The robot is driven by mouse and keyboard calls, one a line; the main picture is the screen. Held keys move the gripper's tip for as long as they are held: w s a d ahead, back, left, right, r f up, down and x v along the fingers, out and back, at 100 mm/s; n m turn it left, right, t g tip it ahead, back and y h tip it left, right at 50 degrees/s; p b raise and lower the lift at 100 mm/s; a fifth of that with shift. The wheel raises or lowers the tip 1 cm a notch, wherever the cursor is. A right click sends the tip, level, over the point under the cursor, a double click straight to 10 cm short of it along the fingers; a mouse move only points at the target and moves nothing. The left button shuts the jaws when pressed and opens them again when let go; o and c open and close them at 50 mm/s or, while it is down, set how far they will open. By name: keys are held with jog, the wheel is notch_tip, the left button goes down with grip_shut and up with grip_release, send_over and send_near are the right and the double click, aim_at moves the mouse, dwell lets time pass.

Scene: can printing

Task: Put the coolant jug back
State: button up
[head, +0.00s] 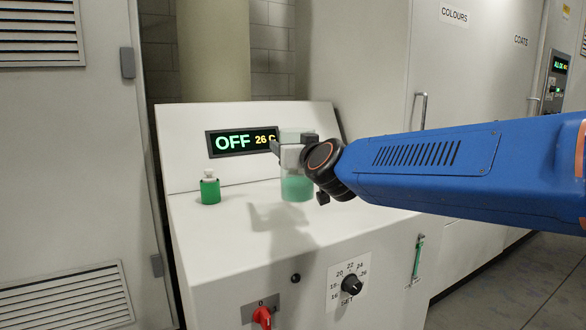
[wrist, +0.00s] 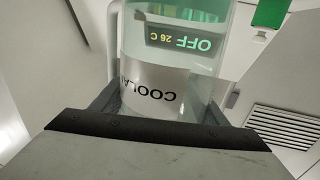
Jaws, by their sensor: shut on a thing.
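The coolant jug (head: 297,188) is a clear container with green liquid in its lower part and a pale label. It looks upright, held above the right part of the white machine top (head: 235,243), with a shadow below it. My gripper (head: 293,155) is shut on the jug, reaching in from the right. In the wrist view the jug (wrist: 165,55) fills the middle between the fingers (wrist: 160,112). Its label, partly reading "COOLANT", appears upside down, and the fingers hide part of it.
A small green piece with a white top (head: 210,190) stands on the machine top at left. Behind is a display (head: 242,141) reading OFF, 26 C. The front has a red switch (head: 263,317), a SET knob (head: 352,285) and a green sight tube (head: 417,258). The front-left top is clear.

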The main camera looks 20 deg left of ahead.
aim_at(304, 171)
jog(key=shift+f, duration=2.45)
jog(key=o, duration=1.9)
jog(key=shift+f, duration=0.15)
jog(key=shift+s+d, duration=0.2)
jog(key=v, duration=1.1)
jog(key=shift+s+d, duration=0.2)
jog(key=shift+d, duration=0.05)
